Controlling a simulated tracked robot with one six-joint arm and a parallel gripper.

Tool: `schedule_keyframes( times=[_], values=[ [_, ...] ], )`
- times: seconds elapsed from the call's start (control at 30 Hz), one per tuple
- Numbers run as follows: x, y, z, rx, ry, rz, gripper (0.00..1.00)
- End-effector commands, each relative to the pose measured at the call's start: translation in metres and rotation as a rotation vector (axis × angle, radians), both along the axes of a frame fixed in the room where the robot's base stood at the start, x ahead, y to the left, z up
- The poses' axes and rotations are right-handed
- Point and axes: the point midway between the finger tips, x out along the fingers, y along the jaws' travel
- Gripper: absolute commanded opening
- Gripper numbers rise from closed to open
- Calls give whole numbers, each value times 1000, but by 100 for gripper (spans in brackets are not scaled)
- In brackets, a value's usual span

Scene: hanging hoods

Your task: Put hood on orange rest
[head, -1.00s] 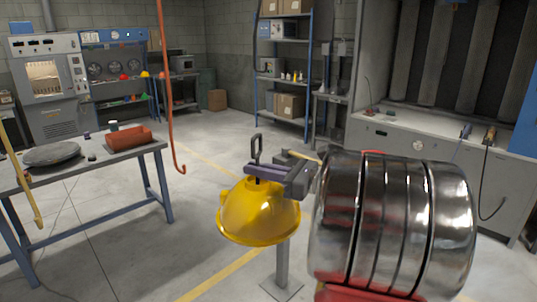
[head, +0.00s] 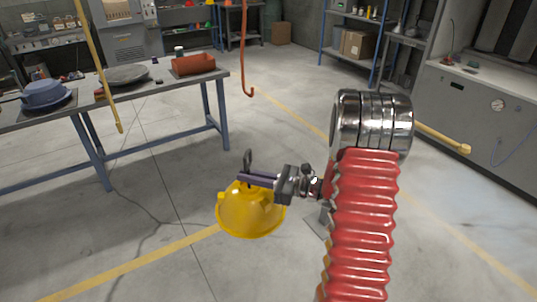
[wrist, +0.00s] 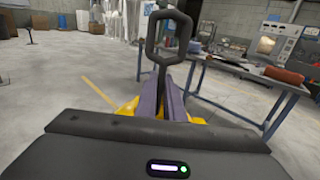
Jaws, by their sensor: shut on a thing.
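A yellow hood (head: 250,212), dome-shaped with a flared rim, hangs below my gripper (head: 256,180) in the head view. The purple fingers are shut on the stem under its dark loop handle (head: 248,160). The hood is in the air above the floor, slightly tilted. In the wrist view the fingers (wrist: 163,98) close on the stem below the loop (wrist: 168,35); only bits of yellow show behind them. An orange-red, box-like rest (head: 193,65) sits at the right end of the table, farther off and up-left of the hood. It also shows in the wrist view (wrist: 287,75).
The table (head: 165,85) also bears a grey disc (head: 128,74) and a blue round piece (head: 46,94). A yellow hook (head: 95,65) hangs before the table's front edge. An orange hook (head: 245,60) hangs right of the table. Floor between hood and table is clear.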

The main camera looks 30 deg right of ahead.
Motion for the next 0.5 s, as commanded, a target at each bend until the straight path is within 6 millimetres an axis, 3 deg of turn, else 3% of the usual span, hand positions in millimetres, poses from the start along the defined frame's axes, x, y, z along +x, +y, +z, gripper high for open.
schedule_keyframes(
  times=[0.2, 0.5],
  values=[
    [0, 53, -54, 5, 3, 79, 0],
    [-13, 117, -114, 2, 2, 169, 0]
  ],
)
